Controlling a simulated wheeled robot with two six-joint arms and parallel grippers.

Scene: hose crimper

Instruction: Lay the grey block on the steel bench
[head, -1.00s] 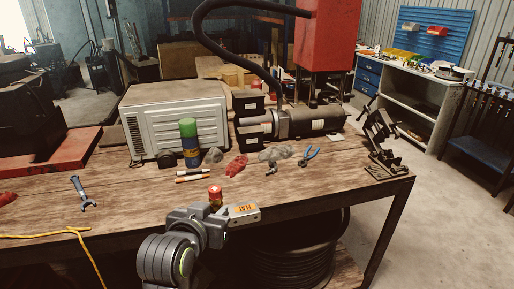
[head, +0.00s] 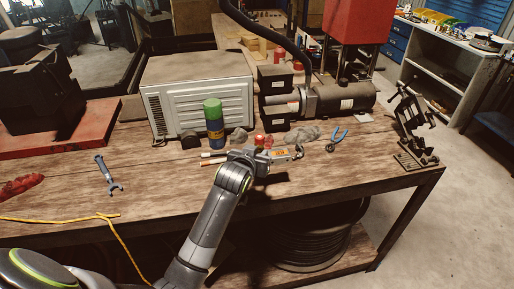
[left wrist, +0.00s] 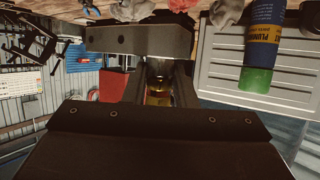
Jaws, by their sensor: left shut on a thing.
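My left gripper (head: 272,154) is over the wooden-topped bench (head: 150,190), near its middle. It is shut on a small can, red in the head view and yellow-gold in the left wrist view (left wrist: 158,92). In the head view, red shows just behind the gripper, where the can and a red rag are hard to tell apart. I see no clear grey block; grey crumpled lumps (head: 303,133) lie behind the gripper. The bench has a dark frame; I cannot tell whether it is the steel bench. My right gripper is not in view.
A green-topped spray can (head: 213,125) and a white vented box (head: 198,92) stand behind the gripper. Blue pliers (head: 338,138) lie to its right, a black stand (head: 415,130) at the right end. A wrench (head: 107,173) and yellow cord (head: 60,219) lie left. The front right top is clear.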

